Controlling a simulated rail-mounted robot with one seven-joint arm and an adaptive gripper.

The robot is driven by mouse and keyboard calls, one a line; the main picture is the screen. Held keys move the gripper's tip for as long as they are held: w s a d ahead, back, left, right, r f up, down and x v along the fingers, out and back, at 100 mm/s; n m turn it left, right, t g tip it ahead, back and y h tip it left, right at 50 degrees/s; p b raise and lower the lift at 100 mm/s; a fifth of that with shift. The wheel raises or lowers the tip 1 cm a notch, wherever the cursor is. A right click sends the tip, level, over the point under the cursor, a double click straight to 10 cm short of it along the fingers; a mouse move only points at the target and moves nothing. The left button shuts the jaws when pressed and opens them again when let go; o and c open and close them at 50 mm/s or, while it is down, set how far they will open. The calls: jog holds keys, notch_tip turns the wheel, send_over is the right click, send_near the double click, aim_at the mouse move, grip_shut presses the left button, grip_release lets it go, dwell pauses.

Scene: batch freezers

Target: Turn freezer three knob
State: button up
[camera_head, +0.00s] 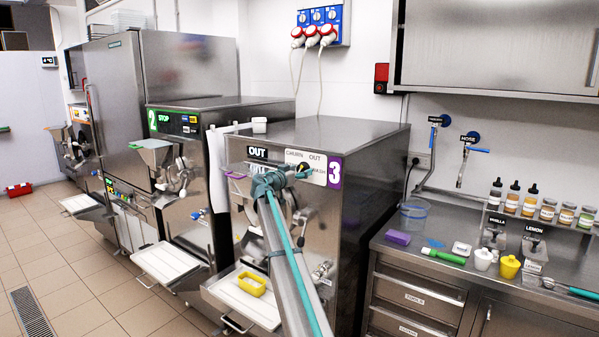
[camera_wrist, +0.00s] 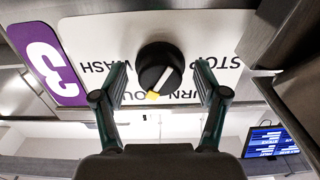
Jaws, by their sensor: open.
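Freezer three (camera_head: 362,178) is the steel machine with a purple "3" label (camera_head: 334,171). Its black round knob (camera_wrist: 158,72), with a white pointer line and an orange mark at its rim, sits on a white label plate (camera_wrist: 100,45). The plate appears upside down in the wrist view, and the words STOP and WASH can be read. My gripper (camera_wrist: 160,76) is open, with one finger on each side of the knob and a visible gap at both sides. In the head view my gripper (camera_head: 287,177) is at the panel and partly covers it.
Freezer two (camera_head: 190,123) stands to the left. A drip tray (camera_head: 243,300) with a yellow container (camera_head: 252,284) juts out below. A steel counter (camera_head: 450,262) with bottles and tubs is at the right. A blue screen (camera_wrist: 271,141) shows in the wrist view.

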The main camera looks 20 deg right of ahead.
jog(key=c, duration=1.1)
jog(key=shift+c, duration=0.2)
